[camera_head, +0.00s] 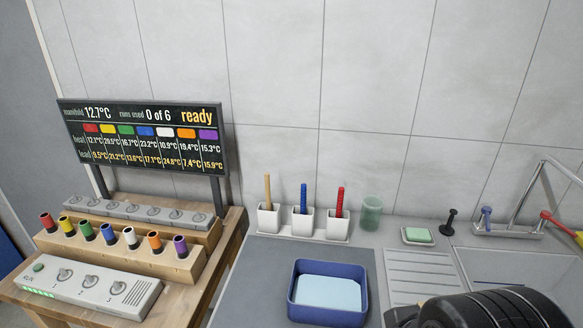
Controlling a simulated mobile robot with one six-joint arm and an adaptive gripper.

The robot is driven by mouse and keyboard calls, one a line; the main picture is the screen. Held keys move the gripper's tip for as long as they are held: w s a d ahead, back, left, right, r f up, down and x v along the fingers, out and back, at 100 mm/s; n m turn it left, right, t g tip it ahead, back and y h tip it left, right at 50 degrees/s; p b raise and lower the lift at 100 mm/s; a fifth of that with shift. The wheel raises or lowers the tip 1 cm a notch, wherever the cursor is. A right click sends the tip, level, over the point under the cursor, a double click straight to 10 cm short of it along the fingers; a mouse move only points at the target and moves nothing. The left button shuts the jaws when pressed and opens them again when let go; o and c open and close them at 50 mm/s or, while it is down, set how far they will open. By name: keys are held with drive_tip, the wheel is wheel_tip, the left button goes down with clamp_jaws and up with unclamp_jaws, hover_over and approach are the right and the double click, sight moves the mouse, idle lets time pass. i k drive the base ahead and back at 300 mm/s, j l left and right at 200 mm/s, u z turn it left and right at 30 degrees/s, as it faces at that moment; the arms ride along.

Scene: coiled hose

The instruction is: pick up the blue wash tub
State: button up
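The blue wash tub (326,317) is a low rectangular tub with rounded corners. It stands upright on the grey counter at the bottom centre, its front close to the lower picture edge. A flat pale blue surface fills its inside; I cannot tell whether it is water or a solid. No gripper fingers show, and nothing is seen touching the tub. A black, rounded, ribbed shape fills the bottom right corner, to the right of the tub; I cannot tell what it is.
White holders (303,224) with brushes stand behind the tub. A green tumbler (371,212) and soap dish (417,236) are to their right. A ribbed drainboard (418,274) and sink (505,268) lie right. A wooden bench (192,312) with coloured plugs and a display (147,136) is left.

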sight(334, 294)
drive_tip(key=i+j, duration=0.1)
drive_tip(key=j, duration=0.2)
drive_tip(key=i+j+z, duration=0.15)
drive_tip(key=j+z, duration=0.8)
drive_tip(key=z, duration=0.65)
drive_tip(key=i+j, duration=0.05)
